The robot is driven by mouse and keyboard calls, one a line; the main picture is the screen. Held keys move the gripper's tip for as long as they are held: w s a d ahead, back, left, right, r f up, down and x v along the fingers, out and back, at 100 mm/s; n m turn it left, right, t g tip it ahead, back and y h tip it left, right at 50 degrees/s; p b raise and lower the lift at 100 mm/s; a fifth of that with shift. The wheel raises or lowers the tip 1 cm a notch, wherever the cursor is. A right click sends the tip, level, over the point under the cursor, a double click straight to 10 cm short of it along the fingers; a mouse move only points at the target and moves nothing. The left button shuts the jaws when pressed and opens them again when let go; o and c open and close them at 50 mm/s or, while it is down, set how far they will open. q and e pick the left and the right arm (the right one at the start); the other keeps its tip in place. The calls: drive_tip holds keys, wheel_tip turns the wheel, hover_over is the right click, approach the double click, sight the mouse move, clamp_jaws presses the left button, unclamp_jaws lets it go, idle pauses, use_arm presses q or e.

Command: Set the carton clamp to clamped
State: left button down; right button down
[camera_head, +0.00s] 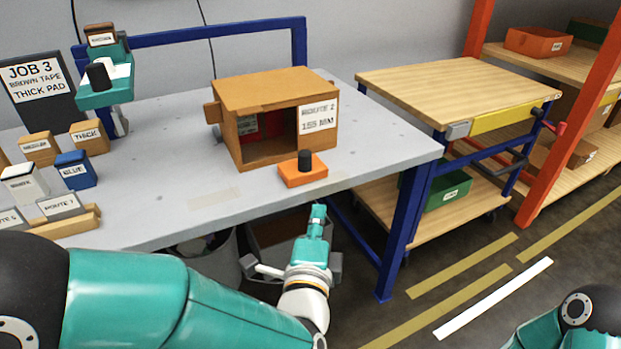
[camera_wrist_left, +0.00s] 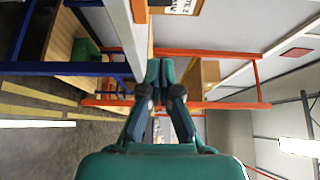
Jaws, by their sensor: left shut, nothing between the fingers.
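A brown carton (camera_head: 275,90) labelled "ROUTE 2 155 MM" stands on the grey workbench, its front open. An orange block with a black knob (camera_head: 305,161), which looks like the carton clamp, sits at the carton's front by the bench edge. Whether it is clamped I cannot tell. An orange piece (camera_wrist_left: 139,10), probably this block, is cut off at the top of the left wrist view. My left gripper (camera_head: 318,213) is shut and empty, just off the bench's front edge, below the block in the picture and apart from it. Its fingers also show in the wrist view (camera_wrist_left: 160,75).
Labelled blocks (camera_head: 75,170) and a teal device (camera_head: 105,88) stand on the bench's left. A wooden-topped cart (camera_head: 450,85) is to the right, with orange shelving (camera_head: 480,30) beyond. Bins are under the bench. Bench space left of the carton is clear.

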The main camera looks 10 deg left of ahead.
use_arm(q)
drive_tip(key=shift+w, duration=0.1)
drive_tip(key=b, duration=0.1)
approach(301, 163)
drive_tip(key=w+d, duration=0.4)
drive_tip(key=d, duration=0.1)
drive_tip(key=w+a, duration=0.2)
drive_tip(key=shift+w+f+b, duration=0.2)
drive_tip(key=shift+w+b, duration=0.1)
drive_tip(key=shift+w, duration=0.05)
drive_tip(key=shift+w+a, duration=0.35)
drive_tip(key=w+a, duration=0.2)
drive_tip(key=w, duration=0.1)
drive_tip(key=shift+w+a+p, duration=0.3)
drive_tip(key=shift+p, duration=0.1)
drive_tip(key=shift+a+r, duration=0.1)
drive_tip(key=shift+r, duration=0.1)
